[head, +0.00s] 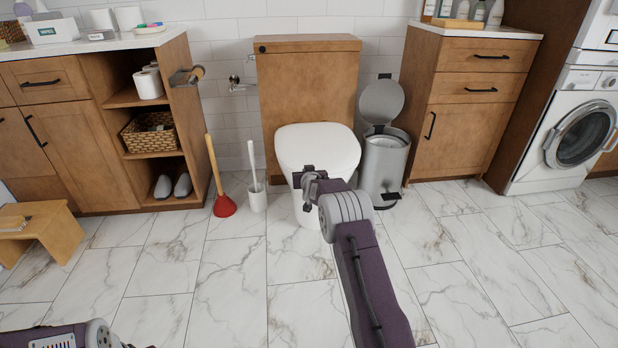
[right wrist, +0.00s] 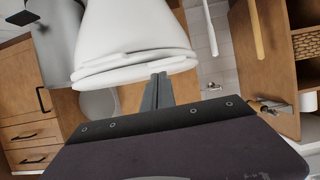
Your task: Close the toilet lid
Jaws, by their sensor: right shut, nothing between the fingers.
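The toilet (head: 318,150) stands against the wooden cistern panel, and its white lid (head: 318,140) lies down over the bowl, with no opening showing. In the right wrist view, upside down, the lid and seat edge (right wrist: 135,66) show as thin stacked layers; I cannot tell whether a small gap remains. My right gripper (head: 306,178) is in front of the bowl. Its fingers (right wrist: 158,78) are shut and empty, and look close to the lid's edge; contact cannot be told. Only part of my left arm shows at the bottom left of the head view, without its fingertips.
A toilet brush (head: 257,195) and a red plunger (head: 224,205) stand left of the toilet. An open-lidded pedal bin (head: 384,165) stands close on its right. Wooden cabinets flank both sides, with a stool (head: 50,235) at far left. The marble floor in front is clear.

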